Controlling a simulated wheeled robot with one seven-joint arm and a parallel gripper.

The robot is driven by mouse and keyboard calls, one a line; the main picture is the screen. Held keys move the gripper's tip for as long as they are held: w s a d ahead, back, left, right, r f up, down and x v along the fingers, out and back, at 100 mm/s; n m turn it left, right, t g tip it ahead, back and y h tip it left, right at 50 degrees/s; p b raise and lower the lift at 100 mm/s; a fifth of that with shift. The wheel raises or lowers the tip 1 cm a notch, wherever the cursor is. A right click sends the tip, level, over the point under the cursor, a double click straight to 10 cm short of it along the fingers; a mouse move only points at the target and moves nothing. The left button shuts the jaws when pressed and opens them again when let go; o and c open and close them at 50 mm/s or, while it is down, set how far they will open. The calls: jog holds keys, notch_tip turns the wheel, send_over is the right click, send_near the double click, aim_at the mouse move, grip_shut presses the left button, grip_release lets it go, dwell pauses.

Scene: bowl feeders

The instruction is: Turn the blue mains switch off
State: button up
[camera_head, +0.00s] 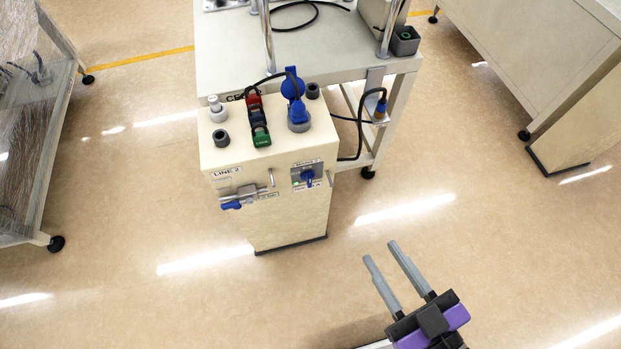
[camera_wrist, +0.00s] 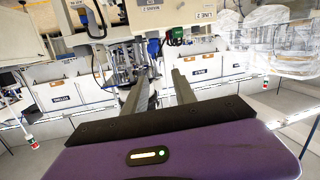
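The blue mains switch (camera_head: 308,177) is on a grey plate on the front face of a cream cabinet (camera_head: 285,220), right of centre. Its blue handle points roughly downward, under a small label that seems to read MAINS. My gripper (camera_head: 381,251) is in front of the cabinet, below and to the right of the switch, well apart from it. Its two grey fingers are spread with an empty gap between them. In the wrist view the gripper (camera_wrist: 162,77) also shows an empty gap. I cannot make out the switch clearly there.
A bolt with a blue handle (camera_head: 232,205) sits left of the switch, near the LINE 2 label. A blue plug (camera_head: 298,112) and coloured connectors (camera_head: 257,120) stand on the cabinet top. A black cable (camera_head: 358,135) hangs at its right. The floor in front is clear.

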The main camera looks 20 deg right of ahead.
aim_at(310, 179)
jog(key=w+a+f+g, duration=0.1)
jog(key=w+a+f, duration=0.2)
jog(key=w+f, duration=0.3)
jog(key=w+a+f, duration=0.3)
jog(key=w, duration=0.5)
jog(key=w+a+f+g, duration=0.1)
jog(key=w+a+f, duration=0.35)
jog(key=w, duration=0.25)
jog(key=w+d+f+m+h, duration=0.1)
jog(key=w+f, duration=0.1)
jog(key=w+d+f+m+h, duration=0.1)
jog(key=w+d+f, duration=0.1)
jog(key=w, duration=0.1)
jog(key=w+d+f+m+h+p, duration=0.1)
jog(key=w+d+f, duration=0.1)
jog(key=f, duration=0.1)
jog(key=shift+w+d+g, duration=0.1)
jog(key=shift+w+g, duration=0.05)
jog(key=shift+g, duration=0.15)
jog(key=shift+c, duration=0.4)
grip_shut()
